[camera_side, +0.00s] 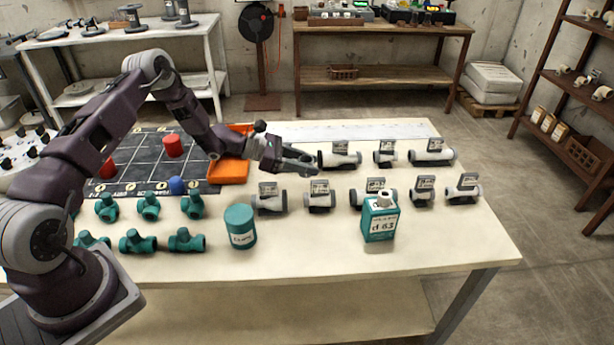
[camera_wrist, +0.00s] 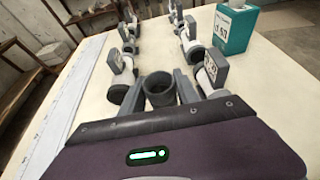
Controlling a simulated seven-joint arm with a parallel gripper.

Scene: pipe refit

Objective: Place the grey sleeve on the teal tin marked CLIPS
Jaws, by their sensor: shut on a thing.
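My gripper (camera_side: 303,162) is above the table, between the two rows of white pipe fittings. In the wrist view its fingers are shut on the grey sleeve (camera_wrist: 159,92), a short open-topped ring held with its opening facing the camera. In the side view the sleeve cannot be told apart from the grey fingers. The teal tin (camera_side: 240,228) stands upright near the table's front edge, left of and nearer the camera than my gripper. Its white label seems to read CLIPS, and its lid looks bare. The tin is not seen in the wrist view.
White pipe fittings with grey tags (camera_side: 319,198) stand in rows around my gripper. A teal square bottle (camera_side: 380,222) stands right of the tin. An orange tray (camera_side: 230,172) and dark board (camera_side: 135,150) are behind. The front strip is clear.

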